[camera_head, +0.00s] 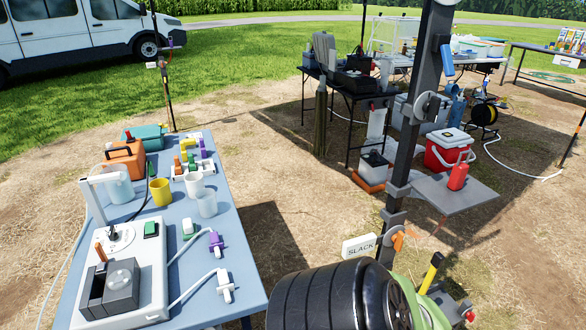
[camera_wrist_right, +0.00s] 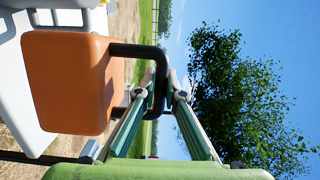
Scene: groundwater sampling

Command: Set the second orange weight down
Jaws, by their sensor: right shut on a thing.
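In the right wrist view, an orange weight (camera_wrist_right: 72,82), a rounded block with a black loop handle (camera_wrist_right: 150,52), fills the left side. My right gripper (camera_wrist_right: 166,92) is shut on the handle, its green-grey fingers on either side of the bar. The block hangs out to the left in this turned view. I cannot tell its height above the ground. In the head view, an orange block-like piece (camera_head: 368,183) lies on the ground below a white container; I cannot tell if it is another weight. Neither gripper shows clearly in the head view.
A blue table (camera_head: 235,262) with cups and a grey device stands front left. A dark post (camera_head: 415,130) carries a shelf (camera_head: 452,192) with a red bottle, and a "SLACK" sign (camera_head: 359,246). A red cooler (camera_head: 443,150) stands behind.

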